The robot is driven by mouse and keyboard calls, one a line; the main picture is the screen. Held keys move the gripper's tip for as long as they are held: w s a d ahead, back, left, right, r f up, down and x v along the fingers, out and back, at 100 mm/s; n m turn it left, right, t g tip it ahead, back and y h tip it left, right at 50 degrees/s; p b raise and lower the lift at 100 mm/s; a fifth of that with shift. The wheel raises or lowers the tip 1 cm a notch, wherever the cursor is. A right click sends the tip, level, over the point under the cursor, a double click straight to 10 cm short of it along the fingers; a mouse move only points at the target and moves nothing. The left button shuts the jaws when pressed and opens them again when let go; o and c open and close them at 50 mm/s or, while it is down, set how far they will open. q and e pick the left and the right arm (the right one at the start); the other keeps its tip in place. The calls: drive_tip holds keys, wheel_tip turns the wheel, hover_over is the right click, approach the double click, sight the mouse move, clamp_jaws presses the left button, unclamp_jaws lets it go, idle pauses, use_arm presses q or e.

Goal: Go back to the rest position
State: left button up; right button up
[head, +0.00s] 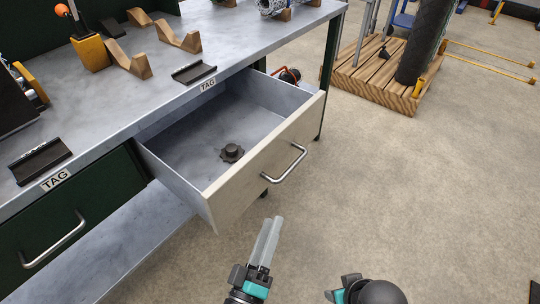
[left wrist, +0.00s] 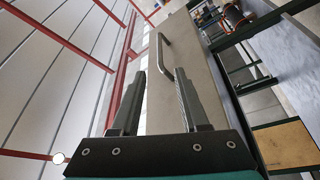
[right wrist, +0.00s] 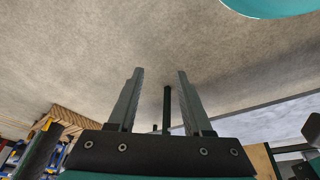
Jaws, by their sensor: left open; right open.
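My left gripper (head: 265,240) is in front of the open drawer (head: 262,165), apart from it and lower in the picture. In the left wrist view its two fingers (left wrist: 160,95) are spread with nothing between them, and the drawer handle (left wrist: 170,58) shows beyond them. My right gripper shows open and empty in the right wrist view (right wrist: 158,98), facing the concrete floor. In the head view only part of my right arm shows at the bottom, and its fingers cannot be made out.
A dark round part (head: 232,152) lies in the drawer. The workbench (head: 140,95) carries wooden cradles (head: 178,38), a yellow block (head: 91,54) and black tag holders (head: 194,73). A wooden pallet (head: 372,80) stands at the back right. The floor (head: 430,190) at the right is clear.

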use_arm(q)
drive_tip(key=shift+f, duration=0.1)
use_arm(e)
drive_tip(key=shift+w, duration=0.1)
